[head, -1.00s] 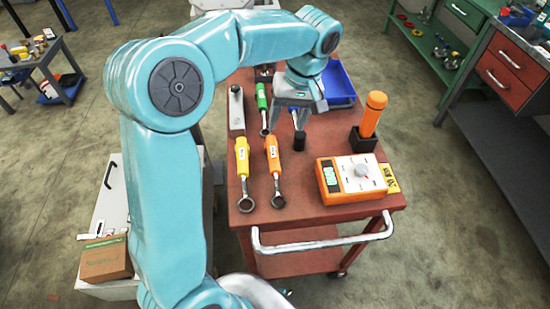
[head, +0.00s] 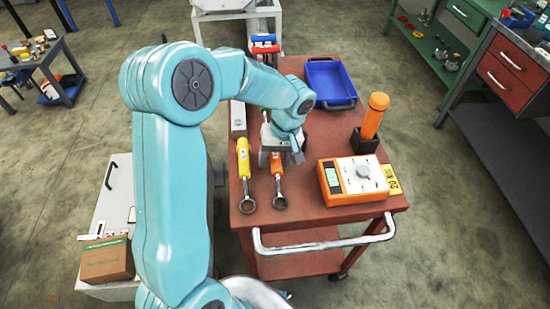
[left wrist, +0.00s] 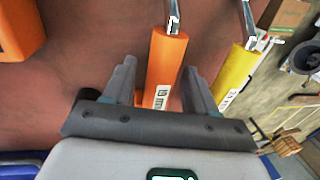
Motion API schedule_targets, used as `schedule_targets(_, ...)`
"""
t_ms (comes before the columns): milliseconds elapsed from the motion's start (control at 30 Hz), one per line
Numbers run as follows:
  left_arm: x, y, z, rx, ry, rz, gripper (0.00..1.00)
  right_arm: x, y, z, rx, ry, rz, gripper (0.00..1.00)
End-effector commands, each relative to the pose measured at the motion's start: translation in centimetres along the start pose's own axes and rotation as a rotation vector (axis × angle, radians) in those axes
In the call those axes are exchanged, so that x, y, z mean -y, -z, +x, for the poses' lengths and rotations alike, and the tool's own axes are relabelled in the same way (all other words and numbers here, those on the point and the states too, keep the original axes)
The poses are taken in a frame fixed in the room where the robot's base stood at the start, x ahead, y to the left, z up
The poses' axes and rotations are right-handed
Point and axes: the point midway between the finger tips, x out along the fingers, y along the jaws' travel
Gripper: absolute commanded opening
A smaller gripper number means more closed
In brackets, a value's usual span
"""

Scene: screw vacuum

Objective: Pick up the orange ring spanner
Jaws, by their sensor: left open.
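The orange ring spanner (head: 279,192) lies on the red cart top, its ring toward the front edge. My left gripper (head: 277,163) is over its handle and hides part of it in the head view. In the left wrist view the orange handle (left wrist: 165,62) runs between the two spread fingers of my left gripper (left wrist: 158,72), with space on both sides. The fingers are open; whether they reach down to handle height is hard to tell. My right gripper is not in view.
A yellow ring spanner (head: 243,160) lies close beside, to the left in the head view. An orange-and-white meter box (head: 352,179) and an orange cylinder (head: 373,115) in a black holder stand to the right. A blue tray (head: 331,83) is at the back.

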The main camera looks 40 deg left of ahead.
Motion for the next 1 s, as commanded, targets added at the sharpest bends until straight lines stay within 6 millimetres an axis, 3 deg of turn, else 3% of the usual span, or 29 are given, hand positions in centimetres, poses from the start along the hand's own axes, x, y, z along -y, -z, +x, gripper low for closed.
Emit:
schedule_targets(100,0.0,0.0,0.0,0.000,0.000,0.000,0.57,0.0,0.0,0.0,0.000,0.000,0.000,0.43)
schedule_targets(300,0.0,0.0,0.0,0.000,0.000,0.000,0.00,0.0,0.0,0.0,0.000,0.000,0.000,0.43)
schedule_targets(733,0.1,0.0,-1.0,-0.002,-0.002,-0.001,0.00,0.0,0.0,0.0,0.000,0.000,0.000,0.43)
schedule_targets(867,0.5,0.1,-2.9,-0.005,-0.003,-0.001,0.00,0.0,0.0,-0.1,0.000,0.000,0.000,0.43)
schedule_targets(1000,1.1,0.1,-6.1,-0.005,-0.005,-0.002,0.00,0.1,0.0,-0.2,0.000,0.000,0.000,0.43)
